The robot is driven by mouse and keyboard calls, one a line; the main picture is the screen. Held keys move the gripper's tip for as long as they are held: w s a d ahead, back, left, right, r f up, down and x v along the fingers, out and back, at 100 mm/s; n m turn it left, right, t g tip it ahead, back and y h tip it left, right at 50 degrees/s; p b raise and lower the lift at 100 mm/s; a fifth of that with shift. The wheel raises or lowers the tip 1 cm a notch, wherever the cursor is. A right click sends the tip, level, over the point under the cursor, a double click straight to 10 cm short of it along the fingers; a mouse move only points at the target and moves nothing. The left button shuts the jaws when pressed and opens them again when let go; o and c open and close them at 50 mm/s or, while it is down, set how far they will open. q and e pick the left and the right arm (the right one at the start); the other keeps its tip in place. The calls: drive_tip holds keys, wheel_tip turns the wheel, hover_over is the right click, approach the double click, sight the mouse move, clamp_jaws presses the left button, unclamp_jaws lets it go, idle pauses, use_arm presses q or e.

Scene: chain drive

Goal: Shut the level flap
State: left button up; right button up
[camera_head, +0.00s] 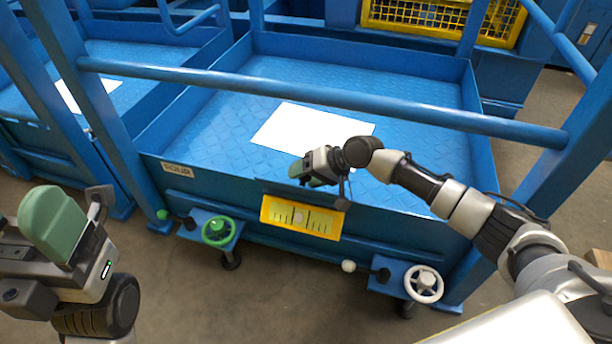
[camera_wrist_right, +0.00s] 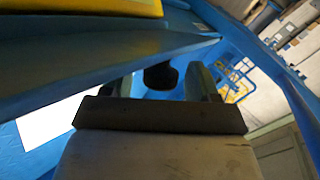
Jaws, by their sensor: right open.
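The yellow level gauge (camera_head: 300,217) with its dark scale marks is on the front wall of the blue platform. A thin dark flap (camera_head: 318,197) juts out along the gauge's top edge; it looks raised, and the scale shows below it. My right gripper (camera_head: 302,173) is just above the flap. In the right wrist view a blue plate (camera_wrist_right: 100,65), apparently the flap, crosses the upper left. A dark round knob (camera_wrist_right: 160,76) shows between my open right fingers; I cannot tell whether they touch it. My left gripper (camera_head: 75,215) is at the lower left, away from the flap.
A green handwheel (camera_head: 218,231) is left of the gauge and a white handwheel (camera_head: 424,284) to its right. A blue rail (camera_head: 320,97) crosses above the platform. A white sheet (camera_head: 290,125) lies on the platform floor. The ground in front is clear.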

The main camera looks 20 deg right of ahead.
drive_tip(key=shift+c, duration=0.4)
clamp_jaws()
drive_tip(key=shift+s, duration=0.1)
